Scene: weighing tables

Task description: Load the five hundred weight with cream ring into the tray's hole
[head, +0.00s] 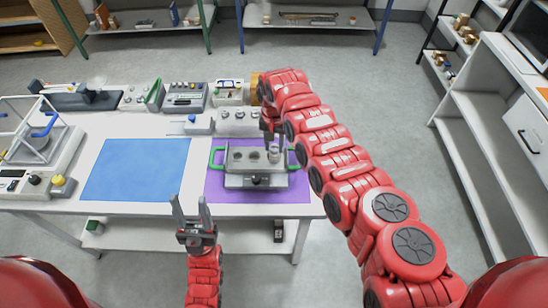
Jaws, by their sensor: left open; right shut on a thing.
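The grey metal tray (235,168) with green handles sits on the purple mat (214,190), with round dark holes in its top. My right gripper (274,146) reaches down over the right part of the tray. It is shut on a small silvery weight (274,155), low at the tray's top. Its ring colour is too small to make out, and I cannot tell whether it is in a hole. My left gripper (190,208) is open and empty, in front of the table edge between the blue and purple mats.
A blue mat (135,170) lies clear to the left. A glass-cased balance (35,150) stands at the far left. A grey block with several weights (238,122) stands behind the tray, with boxes and instruments along the back edge.

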